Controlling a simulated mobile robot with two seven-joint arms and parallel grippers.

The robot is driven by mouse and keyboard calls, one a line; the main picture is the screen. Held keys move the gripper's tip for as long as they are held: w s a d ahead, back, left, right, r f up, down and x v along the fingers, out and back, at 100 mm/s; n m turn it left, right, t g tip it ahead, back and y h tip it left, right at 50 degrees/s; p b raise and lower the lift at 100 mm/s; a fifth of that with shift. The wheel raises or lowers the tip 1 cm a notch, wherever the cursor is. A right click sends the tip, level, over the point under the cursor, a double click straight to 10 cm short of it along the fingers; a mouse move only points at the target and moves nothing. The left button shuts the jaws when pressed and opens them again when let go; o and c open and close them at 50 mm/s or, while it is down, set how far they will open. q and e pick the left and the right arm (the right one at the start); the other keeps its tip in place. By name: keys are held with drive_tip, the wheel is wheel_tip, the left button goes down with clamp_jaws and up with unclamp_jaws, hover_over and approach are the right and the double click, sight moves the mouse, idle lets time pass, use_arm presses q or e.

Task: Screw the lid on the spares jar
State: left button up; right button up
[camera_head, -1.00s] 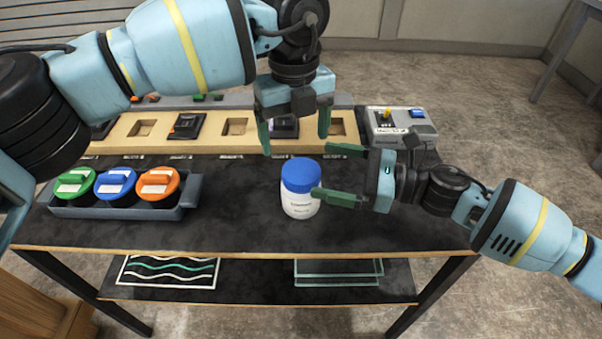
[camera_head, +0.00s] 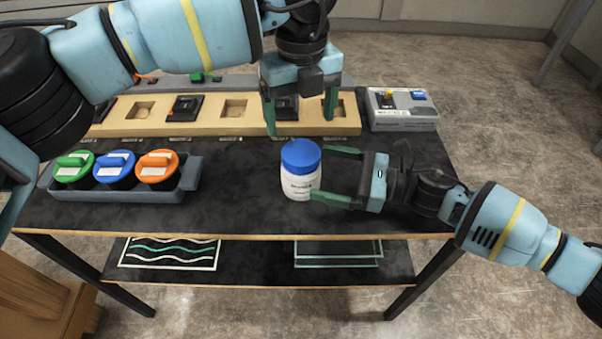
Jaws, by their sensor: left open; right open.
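The spares jar (camera_head: 297,189) is a white jar with a dark printed label, standing upright on the black table top right of the middle. Its blue lid (camera_head: 301,155) sits on top of it; I cannot tell whether it is screwed tight. My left gripper (camera_head: 301,126) is open and points down, above and behind the lid, with no contact that I can see. My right gripper (camera_head: 342,177) is open and lies sideways at the jar's right, its green fingers pointing left. Its lower fingertip is at the jar's right edge; whether it touches is unclear.
A grey tray (camera_head: 120,194) with green, blue and orange topped containers stands at the left. A wooden rack (camera_head: 200,129) with square sockets and black modules runs along the back. A grey console (camera_head: 402,112) stands at the back right. The table front is clear.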

sight(301, 152)
drive_tip(key=shift+f, duration=0.95)
drive_tip(key=x, duration=0.7)
drive_tip(key=shift+w+a, duration=0.1)
drive_tip(key=shift+a, duration=0.15)
drive_tip(key=shift+r, duration=0.1)
drive_tip(key=c, duration=1.9)
use_arm(q)
drive_tip(key=m, duration=0.4)
drive_tip(key=shift+m, duration=0.3)
use_arm(e)
drive_tip(key=shift+c, duration=0.2)
use_arm(q)
drive_tip(key=m, duration=0.4)
drive_tip(key=shift+f, duration=0.1)
drive_tip(key=shift+f, duration=3.9)
